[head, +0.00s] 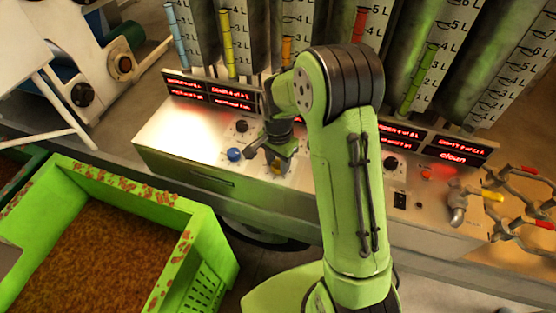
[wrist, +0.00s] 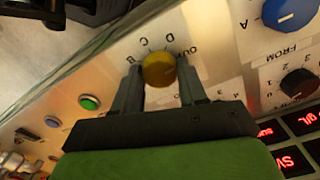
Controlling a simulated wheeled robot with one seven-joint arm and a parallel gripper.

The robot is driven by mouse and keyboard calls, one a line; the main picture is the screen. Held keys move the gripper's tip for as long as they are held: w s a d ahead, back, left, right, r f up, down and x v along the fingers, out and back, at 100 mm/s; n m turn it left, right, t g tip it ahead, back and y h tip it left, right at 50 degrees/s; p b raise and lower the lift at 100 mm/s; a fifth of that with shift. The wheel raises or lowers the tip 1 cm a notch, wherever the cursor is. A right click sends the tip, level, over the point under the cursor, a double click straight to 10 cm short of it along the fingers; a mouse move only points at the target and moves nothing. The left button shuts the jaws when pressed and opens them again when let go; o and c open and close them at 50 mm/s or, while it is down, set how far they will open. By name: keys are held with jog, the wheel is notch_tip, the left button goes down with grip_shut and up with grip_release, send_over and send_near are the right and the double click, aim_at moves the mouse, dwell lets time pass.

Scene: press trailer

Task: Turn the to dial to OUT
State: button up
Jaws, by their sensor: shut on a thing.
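The ochre-yellow dial (wrist: 158,70) is on the metal panel in the middle of the wrist view. The letters D, C and B and the word OUT are printed around it, with OUT on its right side in that view. I cannot tell which mark the dial points at. My gripper (wrist: 160,64) has one finger on each side of the dial and is shut on it. In the head view my gripper (head: 274,151) is down at the panel, and the dial (head: 279,166) shows just below it, partly covered.
A blue dial (wrist: 290,12) marked FROM and a black dial (wrist: 299,83) sit beside it. In the head view, red displays (head: 209,92) and graduated tubes stand behind the panel (head: 180,140). A green crate (head: 205,232) stands in front.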

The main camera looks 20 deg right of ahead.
aim_at(278, 164)
jog(key=shift+w+m, duration=0.1)
jog(key=shift+m, duration=0.4)
jog(key=o, duration=1.1)
jog(key=shift+c, duration=0.2)
jog(key=shift+r, duration=0.1)
notch_tip(278, 164, up, 16)
jog(key=p, duration=0.3)
